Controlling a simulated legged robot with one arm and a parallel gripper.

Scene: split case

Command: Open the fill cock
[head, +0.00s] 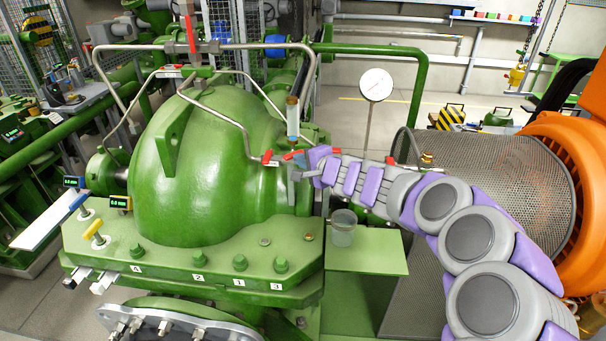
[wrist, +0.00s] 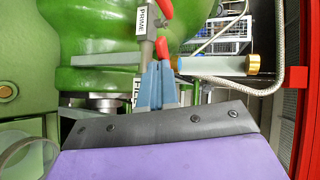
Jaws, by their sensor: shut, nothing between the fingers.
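The fill cock shows a red lever (head: 292,155) below the upright blue-grey tube in the head view. In the wrist view a red lever (wrist: 163,50) lies just beyond my fingertips, and a partly covered label reading "FIL" (wrist: 137,90) is beside the fingers. Much of the cock's body is hidden behind my gripper. My gripper (head: 296,176) is shut and empty at the right side of the green casing. Its blue-grey fingers (wrist: 156,70) point toward the red lever; I cannot tell whether they touch it.
A second cock labelled PRIME (wrist: 145,20) with a red lever sits close by. The brass-rimmed tube (head: 292,115) stands above. A clear cup (head: 343,227) is on a green ledge below my gripper. A dial gauge (head: 376,85) and mesh guard (head: 480,200) are to the right.

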